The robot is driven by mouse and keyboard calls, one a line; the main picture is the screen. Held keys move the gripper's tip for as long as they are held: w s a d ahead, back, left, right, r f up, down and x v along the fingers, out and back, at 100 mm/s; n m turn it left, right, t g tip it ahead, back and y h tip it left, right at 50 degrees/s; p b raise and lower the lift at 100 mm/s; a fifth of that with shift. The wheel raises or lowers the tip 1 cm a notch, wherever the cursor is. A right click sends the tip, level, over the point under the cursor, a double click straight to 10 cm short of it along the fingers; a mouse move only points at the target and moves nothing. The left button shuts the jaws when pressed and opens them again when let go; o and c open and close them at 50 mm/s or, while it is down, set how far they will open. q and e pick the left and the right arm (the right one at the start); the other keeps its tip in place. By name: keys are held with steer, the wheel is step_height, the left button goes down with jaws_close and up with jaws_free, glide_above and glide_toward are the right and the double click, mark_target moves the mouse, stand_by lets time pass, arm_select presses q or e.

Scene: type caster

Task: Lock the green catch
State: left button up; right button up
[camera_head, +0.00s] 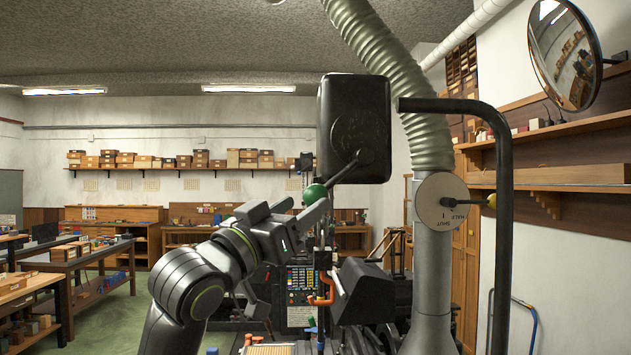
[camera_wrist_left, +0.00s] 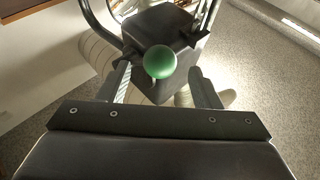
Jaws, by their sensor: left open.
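The green catch shows as a green ball knob (camera_head: 315,193) on the end of a dark lever (camera_head: 345,169). The lever comes out of the face of a black box (camera_head: 353,105). My left gripper (camera_head: 304,207) is at the knob, its fingers pointing up toward the box. In the left wrist view the green knob (camera_wrist_left: 160,61) lies between the two open fingers, with a gap on each side. The box (camera_wrist_left: 155,32) is behind it. I cannot tell whether the knob is deep between the fingers. My right gripper is not in view.
A ribbed duct (camera_head: 400,80) runs down to a grey pipe with a round dial plate (camera_head: 441,201) and yellow-knobbed lever, right of the box. A bent black bar (camera_head: 505,200) stands beside it. Machinery with an orange handle (camera_head: 322,290) stands below. Benches stand at left.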

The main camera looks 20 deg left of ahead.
mark_target(307, 198)
arm_select(q)
steer(key=shift+p+x, duration=0.9)
steer(key=shift+x, duration=1.45)
jaws_close()
steer(key=shift+r, duration=0.1)
steer(key=shift+s+a+r+m, duration=0.1)
steer(key=shift+r+m, duration=0.05)
steer(key=shift+m, duration=0.15)
steer(key=r+m+g, duration=0.1)
steer(key=a+r+m+g, duration=0.1)
steer(key=r+m+g, duration=0.1)
steer(key=shift+s+a+r, duration=0.1)
steer(key=shift+s+a, duration=0.15)
steer(key=shift+s, duration=0.05)
steer(key=shift+s+a+r+m+g+y, duration=0.15)
steer(key=shift+r+m+g+y, duration=0.2)
steer(key=shift+r+m+g, duration=0.4)
steer(key=shift+w+a+r+m+g+y, duration=0.15)
steer(key=shift+r+m+g+y, duration=0.2)
steer(key=shift+r+m+g, duration=0.45)
steer(key=shift+s+r, duration=0.1)
steer(key=shift+r, duration=0.05)
